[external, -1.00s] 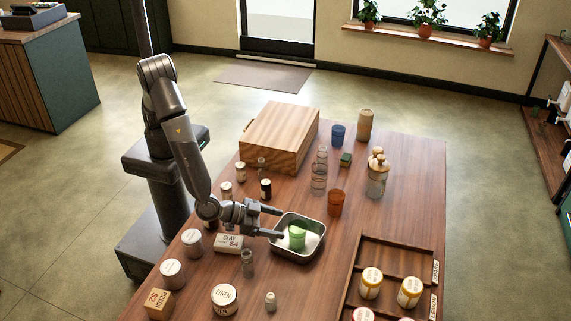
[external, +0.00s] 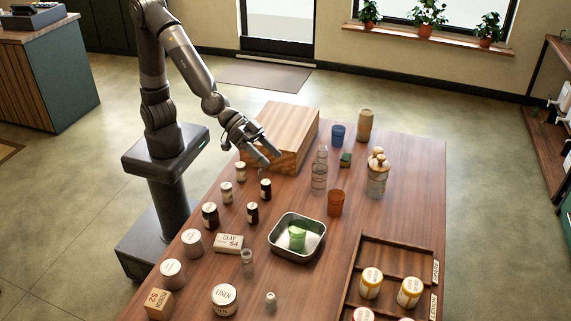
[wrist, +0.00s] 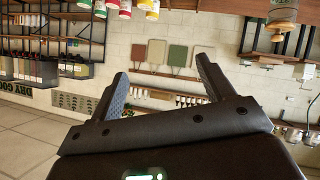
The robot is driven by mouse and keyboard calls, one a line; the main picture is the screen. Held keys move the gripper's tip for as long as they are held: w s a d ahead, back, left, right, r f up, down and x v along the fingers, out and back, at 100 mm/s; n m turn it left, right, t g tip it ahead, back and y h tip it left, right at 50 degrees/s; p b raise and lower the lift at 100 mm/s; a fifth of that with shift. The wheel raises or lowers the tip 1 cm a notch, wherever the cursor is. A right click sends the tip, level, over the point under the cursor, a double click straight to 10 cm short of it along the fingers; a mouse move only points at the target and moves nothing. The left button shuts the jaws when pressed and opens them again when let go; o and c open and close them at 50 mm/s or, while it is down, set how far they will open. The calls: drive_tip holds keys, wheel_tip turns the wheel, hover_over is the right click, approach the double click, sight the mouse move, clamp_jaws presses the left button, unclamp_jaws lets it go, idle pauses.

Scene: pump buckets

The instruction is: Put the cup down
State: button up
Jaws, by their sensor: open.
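A green cup (external: 297,238) stands in the metal tray (external: 313,249) near the middle of the table, in the external view. My gripper (external: 271,160) is open and empty, raised beside the wooden box, well behind and apart from the cup. In the wrist view my gripper (wrist: 160,88) shows two spread fingers with nothing between them. The cup is not in the wrist view.
The wooden box (external: 283,132) is close to my gripper. Several jars stand along the table's left side. Clear glasses (external: 319,178), an orange cup (external: 335,203) and a blue cup (external: 338,134) stand right of the box. A divided wooden tray (external: 398,258) is at front right.

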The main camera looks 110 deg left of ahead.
drive_tip(key=s+a+r+m+g+h, duration=0.1)
drive_tip(key=s+a+r, duration=0.2)
drive_tip(key=s+a, duration=0.15)
drive_tip(key=s+a+r+m+g, duration=0.1)
drive_tip(key=s+a+r, duration=0.25)
drive_tip(key=s, duration=0.25)
drive_tip(key=s+a+f+g+y, duration=0.1)
drive_tip(key=s+a+g+y, duration=0.1)
drive_tip(key=s+a, duration=0.5)
drive_tip(key=s+a+f+g+y, duration=0.2)
drive_tip(key=s+a, duration=0.6)
drive_tip(key=s, duration=0.5)
drive_tip(key=shift+a+f, duration=0.25)
drive_tip(key=shift+o, duration=0.6)
